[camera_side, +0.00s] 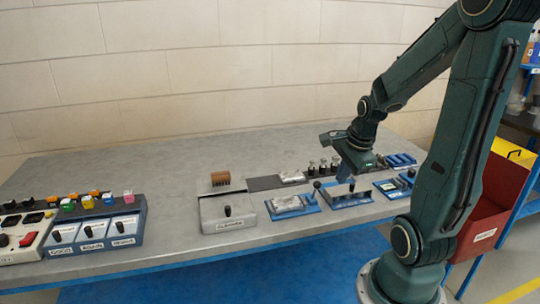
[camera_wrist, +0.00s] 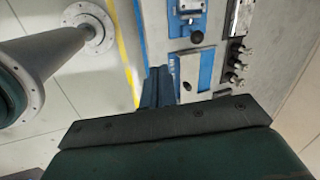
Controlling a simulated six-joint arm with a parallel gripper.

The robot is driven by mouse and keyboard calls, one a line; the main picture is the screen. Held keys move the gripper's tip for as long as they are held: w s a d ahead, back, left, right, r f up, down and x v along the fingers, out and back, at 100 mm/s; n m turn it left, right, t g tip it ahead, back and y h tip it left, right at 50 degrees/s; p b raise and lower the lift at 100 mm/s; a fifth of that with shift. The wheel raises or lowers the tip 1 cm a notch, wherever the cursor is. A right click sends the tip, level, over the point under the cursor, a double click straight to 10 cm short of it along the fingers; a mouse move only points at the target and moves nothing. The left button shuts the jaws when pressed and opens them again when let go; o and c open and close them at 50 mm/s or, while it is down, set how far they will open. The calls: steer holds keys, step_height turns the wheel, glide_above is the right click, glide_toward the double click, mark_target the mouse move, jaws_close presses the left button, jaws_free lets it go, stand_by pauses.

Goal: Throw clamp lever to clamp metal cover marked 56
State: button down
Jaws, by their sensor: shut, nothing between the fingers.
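My gripper (camera_side: 344,178) is shut and empty, above the middle blue clamp fixture (camera_side: 350,200) on the bench. In the wrist view its fingers (camera_wrist: 158,72) point toward the blue fixture (camera_wrist: 205,66), beside a dark knob (camera_wrist: 187,86). A silver metal cover (camera_side: 288,203) lies on the blue fixture to the left, with a black-knobbed lever (camera_side: 318,185) at its right. The wrist view shows another black knob (camera_wrist: 197,37) near the top. I cannot read the number 56 on any part.
A grey box with a knob (camera_side: 228,212) and a brown block (camera_side: 220,178) stand left. Another blue fixture (camera_side: 392,188) is at right. Several small dark-topped pegs (camera_side: 322,165) stand behind. A red bin (camera_side: 492,215) is beside the bench. The bench's left-centre is clear.

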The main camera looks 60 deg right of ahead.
steer(key=a+r+n+t, duration=0.1)
steer(key=a+r+n, duration=0.4)
steer(key=a+n, duration=0.3)
steer(key=a+r+n+t+y, duration=0.1)
steer(key=a+r+n, duration=0.4)
steer(key=a+n, duration=0.3)
steer(key=shift+w+r+n, duration=0.15)
steer(key=shift+w+n, duration=0.1)
steer(key=shift+n, duration=1.35)
